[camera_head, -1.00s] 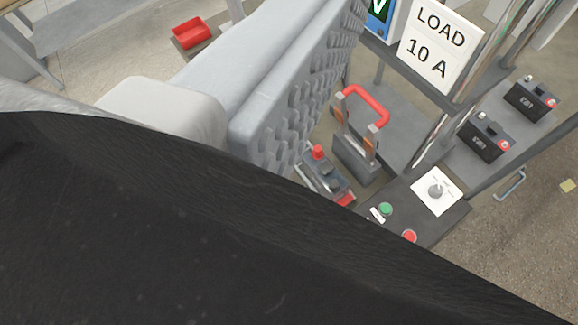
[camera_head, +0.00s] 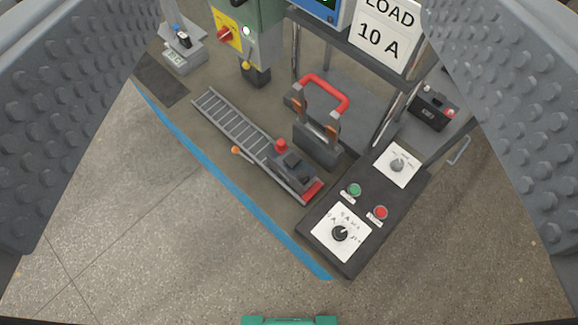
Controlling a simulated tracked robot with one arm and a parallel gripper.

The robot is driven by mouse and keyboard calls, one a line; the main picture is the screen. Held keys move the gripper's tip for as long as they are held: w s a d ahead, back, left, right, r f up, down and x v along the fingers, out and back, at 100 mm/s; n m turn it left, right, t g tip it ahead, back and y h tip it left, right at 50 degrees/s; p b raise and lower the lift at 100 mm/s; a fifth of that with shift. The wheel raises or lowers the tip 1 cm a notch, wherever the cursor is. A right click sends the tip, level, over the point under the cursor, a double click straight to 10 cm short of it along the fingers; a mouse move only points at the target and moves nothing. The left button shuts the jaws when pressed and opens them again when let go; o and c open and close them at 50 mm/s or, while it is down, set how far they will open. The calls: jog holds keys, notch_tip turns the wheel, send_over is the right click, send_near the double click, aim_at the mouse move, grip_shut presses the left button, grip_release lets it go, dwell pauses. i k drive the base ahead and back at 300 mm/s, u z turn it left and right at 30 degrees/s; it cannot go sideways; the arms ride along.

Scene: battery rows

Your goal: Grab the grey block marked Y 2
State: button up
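I cannot see a grey block marked Y 2 in this view. My gripper (camera_head: 289,110) is open and empty. Its two grey studded fingers stand wide apart at the left and right edges of the picture. Between them lies a bench area with a conveyor-like ladder track and controls, some distance beyond the fingers.
A dark control panel (camera_head: 318,222) has green and red buttons and dials. Behind it are a red-handled lever switch (camera_head: 317,147), a "LOAD 10 A" sign (camera_head: 386,35) and a black battery (camera_head: 431,112). A roller track (camera_head: 236,122) lies left. Speckled floor (camera_head: 170,240) is clear at lower left.

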aim_at(287, 164)
jog(key=z, duration=0.8)
jog(key=k, duration=1)
jog(key=u, duration=0.65)
jog(key=i, duration=1)
jog(key=z, duration=0.1)
